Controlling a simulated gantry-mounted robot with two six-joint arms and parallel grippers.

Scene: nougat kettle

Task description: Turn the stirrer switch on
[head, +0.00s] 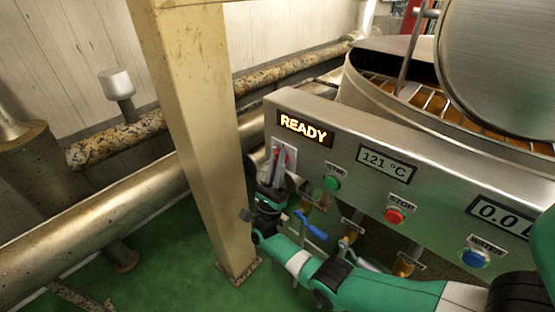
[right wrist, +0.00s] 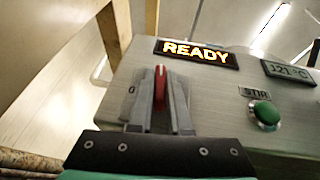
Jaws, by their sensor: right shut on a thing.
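A red switch lever (right wrist: 160,82) stands upright on the steel control panel (head: 310,103), below the lit READY sign. A mark like a "0" shows at its left in the right wrist view. My right gripper (right wrist: 160,105) has its two grey fingers on either side of the lever and is shut on it. In the head view the right gripper (head: 277,163) reaches the panel's left end, and its fingers hide most of the switch. A green button (head: 332,182) labelled STIR (right wrist: 266,113) is right of the switch. My left gripper is not in view.
The READY sign (head: 305,128), a 121 °C display (head: 386,163), a red STOP button (head: 394,216) and a blue button (head: 474,258) are on the panel. A kettle (head: 372,93) stands behind. A beige post (head: 195,130) rises close left of my right gripper.

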